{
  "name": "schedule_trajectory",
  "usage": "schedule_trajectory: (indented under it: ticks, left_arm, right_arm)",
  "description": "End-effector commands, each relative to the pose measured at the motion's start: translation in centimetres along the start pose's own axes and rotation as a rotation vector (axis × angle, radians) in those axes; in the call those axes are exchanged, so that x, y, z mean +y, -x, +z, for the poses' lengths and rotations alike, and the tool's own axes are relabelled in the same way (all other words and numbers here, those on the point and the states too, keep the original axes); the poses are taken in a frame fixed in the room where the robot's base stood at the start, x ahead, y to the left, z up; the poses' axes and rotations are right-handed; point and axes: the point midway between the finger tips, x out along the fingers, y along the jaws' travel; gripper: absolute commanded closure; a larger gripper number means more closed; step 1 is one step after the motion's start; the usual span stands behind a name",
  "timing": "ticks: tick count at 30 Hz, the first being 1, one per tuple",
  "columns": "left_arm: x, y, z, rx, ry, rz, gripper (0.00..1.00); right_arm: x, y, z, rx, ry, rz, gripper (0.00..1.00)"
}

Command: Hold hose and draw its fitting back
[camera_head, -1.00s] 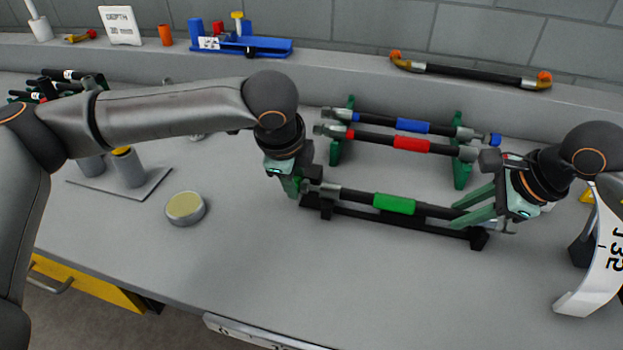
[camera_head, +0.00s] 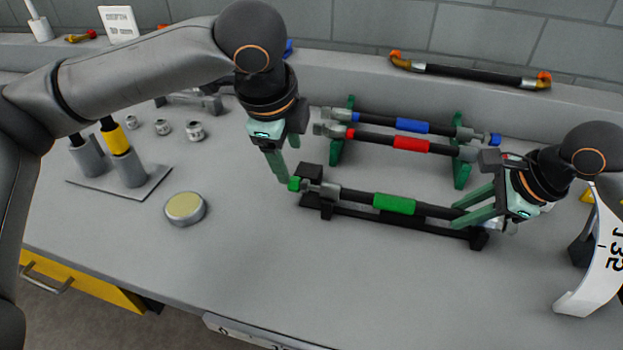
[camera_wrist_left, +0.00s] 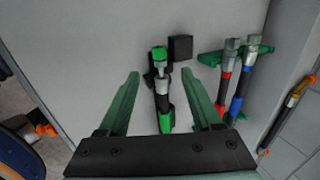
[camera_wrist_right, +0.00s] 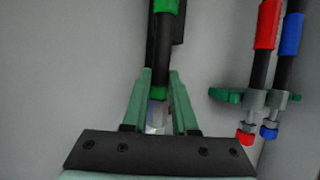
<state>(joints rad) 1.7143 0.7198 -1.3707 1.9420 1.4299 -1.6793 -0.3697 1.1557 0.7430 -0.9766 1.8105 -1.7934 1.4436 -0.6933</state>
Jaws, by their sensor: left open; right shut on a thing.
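The hose with the green sleeve (camera_head: 394,203) lies on a low black rest (camera_head: 360,218) at the front of the bench. Its left fitting (camera_head: 318,190) is grey with a green tip (camera_head: 294,184). My right gripper (camera_head: 466,214) is shut on the hose near its right end, also in the right wrist view (camera_wrist_right: 158,90). My left gripper (camera_head: 280,172) is open above and just left of the left fitting. In the left wrist view the green-tipped fitting (camera_wrist_left: 160,68) lies between the open fingers, beyond their tips.
A blue-banded hose (camera_head: 412,126) and a red-banded hose (camera_head: 410,145) lie on a green stand (camera_head: 460,172) behind. A round tin (camera_head: 185,208) and a plate with grey cylinders (camera_head: 128,170) stand left. A curved white gauge (camera_head: 600,262) is at right. The front bench is clear.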

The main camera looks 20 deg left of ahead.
Motion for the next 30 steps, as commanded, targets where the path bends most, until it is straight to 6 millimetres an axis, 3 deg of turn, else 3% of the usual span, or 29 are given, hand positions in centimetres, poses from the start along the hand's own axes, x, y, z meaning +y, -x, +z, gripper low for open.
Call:
schedule_trajectory:
  ticks: [6, 16, 17, 18, 25, 30]
  left_arm:
    - [0.0, 2.8, 0.0, 0.0, -0.001, -0.001, 0.34]
    - [0.0, 3.2, 0.0, -0.001, -0.001, 0.002, 0.34]
    - [0.0, 3.2, 0.0, -0.001, -0.001, 0.002, 0.34]
    - [0.0, 3.2, 0.0, -0.001, -0.001, 0.001, 0.34]
    - [0.0, 3.2, 0.0, 0.0, -0.001, 0.001, 0.34]
    - [0.0, 3.2, 0.0, 0.0, -0.001, 0.001, 0.34]
  right_arm:
    - [-0.1, 0.0, -0.1, 0.003, -0.001, -0.001, 1.0]
    - [-0.1, 0.0, -0.1, 0.002, -0.001, -0.001, 1.0]
    - [-0.1, 0.0, -0.1, 0.002, -0.001, -0.001, 0.71]
    - [0.0, 0.0, -0.1, 0.002, -0.001, -0.001, 0.67]
    - [0.0, 0.0, 0.0, 0.0, 0.0, -0.001, 0.41]
    - [0.0, 0.0, 0.0, 0.0, 0.0, 0.0, 0.39]
